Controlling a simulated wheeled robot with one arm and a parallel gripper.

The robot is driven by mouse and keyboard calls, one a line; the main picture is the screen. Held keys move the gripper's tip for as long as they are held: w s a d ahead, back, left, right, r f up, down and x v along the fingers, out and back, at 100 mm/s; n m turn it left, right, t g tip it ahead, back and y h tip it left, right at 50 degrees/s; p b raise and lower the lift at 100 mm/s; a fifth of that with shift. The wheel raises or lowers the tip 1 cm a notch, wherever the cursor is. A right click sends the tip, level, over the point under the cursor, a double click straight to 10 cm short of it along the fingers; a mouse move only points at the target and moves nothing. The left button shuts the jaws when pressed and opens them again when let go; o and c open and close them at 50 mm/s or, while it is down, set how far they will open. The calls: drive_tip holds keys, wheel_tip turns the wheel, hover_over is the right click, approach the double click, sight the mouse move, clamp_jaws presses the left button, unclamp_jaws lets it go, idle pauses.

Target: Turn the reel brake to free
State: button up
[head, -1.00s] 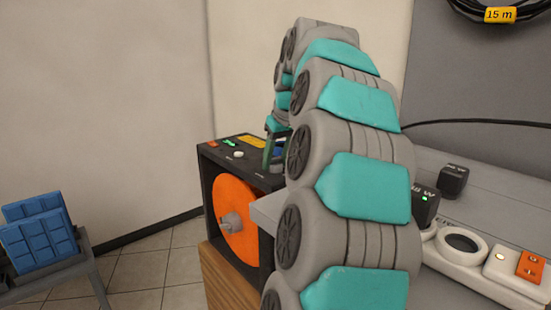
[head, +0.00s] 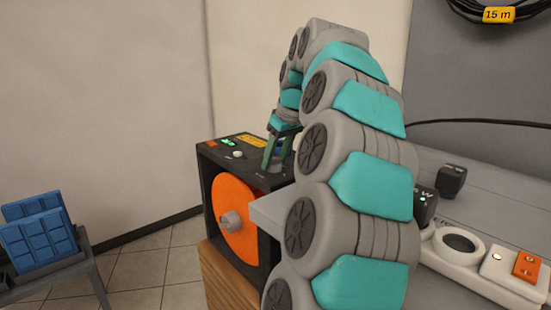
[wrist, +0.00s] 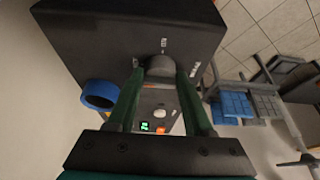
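The reel unit is a black box (head: 208,174) with an orange reel (head: 234,222) in its front face. My gripper (head: 278,166) is over the right part of that panel. In the wrist view its two green fingers (wrist: 160,74) stand apart, one on each side of the knob. Whether they press on it or only stand around it I cannot tell. The fingers and my arm hide part of the panel, and the markings are too small to read.
The panel also carries a green display (head: 227,142), a white button (head: 237,154) and a yellow label (head: 247,140). A blue ring (wrist: 98,95) shows beside the box. A grey bench (head: 487,205) with a white console (head: 470,252) is at the right, blue panels (head: 38,240) at the left.

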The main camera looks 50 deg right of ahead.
drive_tip(key=o, duration=0.4)
drive_tip(key=shift+c, duration=0.2)
drive_tip(key=v, duration=0.7)
drive_tip(key=shift+r, duration=0.4)
drive_tip(key=shift+s+a, duration=0.1)
drive_tip(key=shift+s, duration=0.05)
